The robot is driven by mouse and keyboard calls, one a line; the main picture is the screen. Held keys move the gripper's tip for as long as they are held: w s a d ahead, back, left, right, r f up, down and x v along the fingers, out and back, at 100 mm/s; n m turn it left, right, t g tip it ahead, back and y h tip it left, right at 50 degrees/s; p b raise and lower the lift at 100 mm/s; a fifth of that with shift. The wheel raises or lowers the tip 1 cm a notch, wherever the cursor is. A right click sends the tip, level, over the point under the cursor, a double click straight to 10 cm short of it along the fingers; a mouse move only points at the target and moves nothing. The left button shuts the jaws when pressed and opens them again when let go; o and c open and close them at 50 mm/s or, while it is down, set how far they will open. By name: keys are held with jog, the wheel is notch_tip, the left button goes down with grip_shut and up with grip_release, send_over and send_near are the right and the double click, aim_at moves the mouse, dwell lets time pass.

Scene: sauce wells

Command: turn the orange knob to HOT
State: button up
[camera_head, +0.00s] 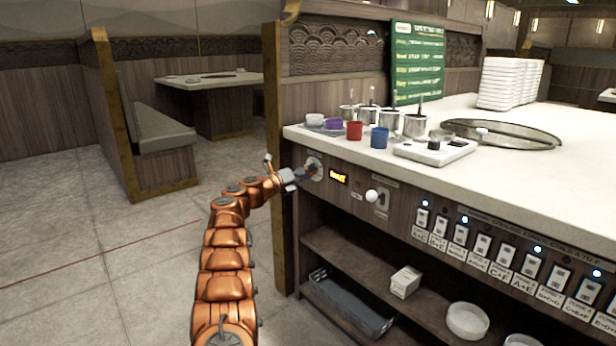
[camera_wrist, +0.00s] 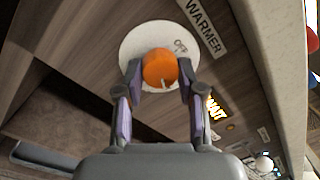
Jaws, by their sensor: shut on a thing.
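The orange knob (camera_wrist: 160,68) sits on a round white dial plate (camera_wrist: 134,45) under a "WARMER" label (camera_wrist: 202,25) in the wrist view. "OFF" is printed on the plate just above the knob; I cannot make out a HOT mark. My gripper (camera_wrist: 160,82) is shut on the knob, with one finger on each side. A small pale mark shows on the knob's lower edge. In the head view my gripper (camera_head: 302,174) is at the dial plate (camera_head: 315,168) on the counter's front panel and hides most of the knob.
A lit amber display (camera_head: 338,177) and a white ball-ended lever (camera_head: 372,196) are right of the dial. Labelled switches (camera_head: 482,245) run further right. Cups, including a red one (camera_head: 354,131) and a blue one (camera_head: 379,138), stand on the counter above. An open shelf (camera_head: 350,258) lies below.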

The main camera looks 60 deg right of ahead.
jog(key=shift+s+d+m, duration=0.1)
jog(key=shift+m, duration=0.4)
jog(key=o, duration=1.2)
jog(key=shift+c, duration=0.2)
jog(key=v, duration=1.2)
